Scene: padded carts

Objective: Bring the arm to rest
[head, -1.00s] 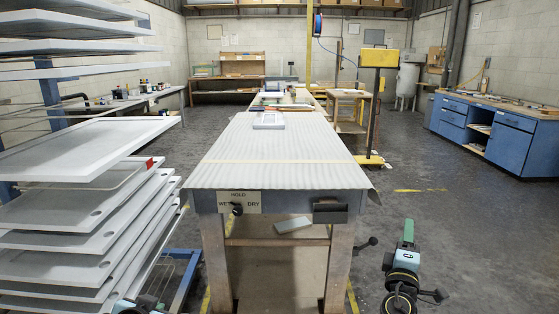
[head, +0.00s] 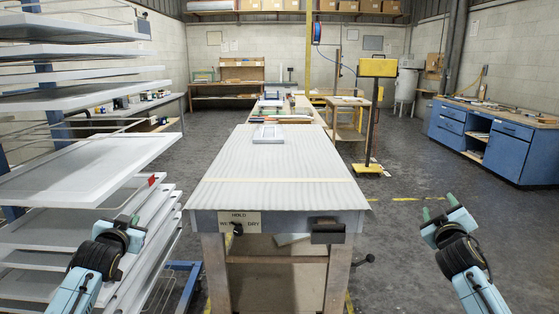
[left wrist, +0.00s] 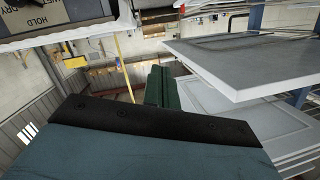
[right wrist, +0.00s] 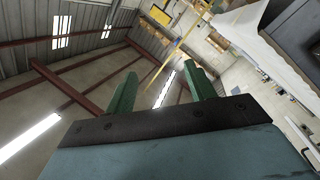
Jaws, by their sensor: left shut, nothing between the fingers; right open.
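My left gripper (head: 130,220) is in front of the rack of trays at the left of the head view. Its green fingers are together with nothing between them, as the left wrist view (left wrist: 160,86) also shows. My right gripper (head: 438,213) is raised over the floor to the right of the padded cart (head: 275,165). Its green fingers stand apart and empty in the right wrist view (right wrist: 155,92). Both arms come up from the bottom corners of the head view, on either side of the cart.
The rack's pale trays (head: 85,165) are close to my left gripper; contact cannot be told. The cart's front has a HOLD sign (head: 239,221) and a dark handle (head: 327,232). A blue workbench (head: 490,140) stands far right. Floor (head: 405,240) between cart and right gripper is clear.

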